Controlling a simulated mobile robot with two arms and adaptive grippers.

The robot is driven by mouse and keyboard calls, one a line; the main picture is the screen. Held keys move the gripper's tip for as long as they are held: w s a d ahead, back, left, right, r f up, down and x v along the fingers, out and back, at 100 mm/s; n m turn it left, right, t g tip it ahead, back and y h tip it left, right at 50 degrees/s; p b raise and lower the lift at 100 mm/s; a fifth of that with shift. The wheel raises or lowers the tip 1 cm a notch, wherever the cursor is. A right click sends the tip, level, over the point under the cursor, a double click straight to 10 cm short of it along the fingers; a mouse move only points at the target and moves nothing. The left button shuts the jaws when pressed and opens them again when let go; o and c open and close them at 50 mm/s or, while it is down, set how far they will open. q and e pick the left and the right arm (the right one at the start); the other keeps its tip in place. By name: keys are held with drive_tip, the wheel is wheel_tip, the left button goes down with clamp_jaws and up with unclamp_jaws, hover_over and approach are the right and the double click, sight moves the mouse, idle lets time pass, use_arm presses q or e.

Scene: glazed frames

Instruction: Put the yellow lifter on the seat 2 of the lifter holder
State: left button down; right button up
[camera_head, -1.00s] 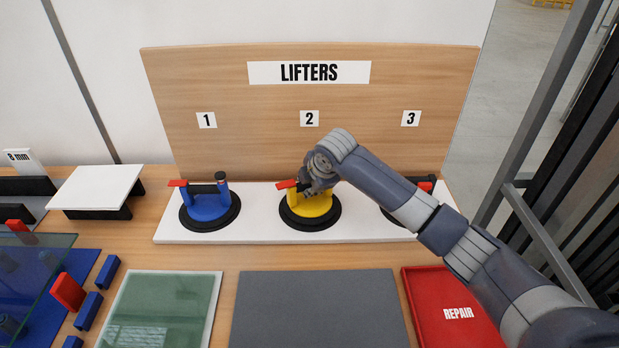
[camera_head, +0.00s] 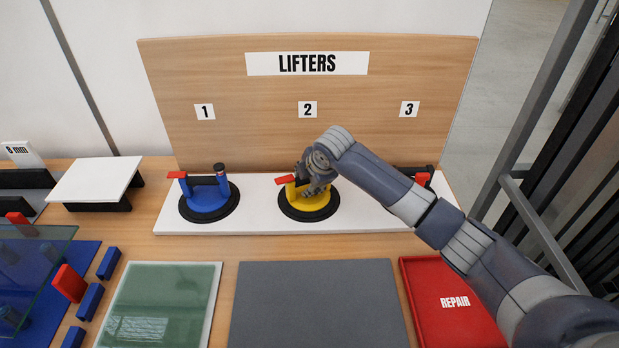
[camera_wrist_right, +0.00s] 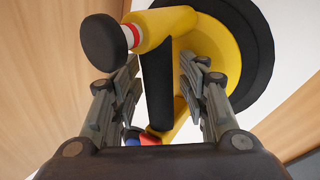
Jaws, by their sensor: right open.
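The yellow lifter (camera_head: 309,206) stands upright on the white lifter holder (camera_head: 260,217), under the number 2 sign. Its yellow body and black rim also show in the right wrist view (camera_wrist_right: 213,40). My right gripper (camera_head: 313,187) is at the lifter's handle. In the right wrist view its open fingers (camera_wrist_right: 157,88) are on both sides of the black handle bar, with gaps to it. In the head view my right arm hides part of the lifter. My left gripper is not in view.
A blue lifter (camera_head: 208,203) stands under sign 1. Another lifter with a red part (camera_head: 423,179) is mostly hidden behind my arm under sign 3. The wooden LIFTERS board (camera_head: 250,125) rises behind. In front lie a grey mat (camera_head: 318,305), a green glass panel (camera_head: 160,300) and a red REPAIR tray (camera_head: 445,285).

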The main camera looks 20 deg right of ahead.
drive_tip(key=b+v, duration=0.1)
drive_tip(key=v, duration=1.1)
drive_tip(key=shift+b, duration=0.35)
drive_tip(key=shift+r, duration=0.25)
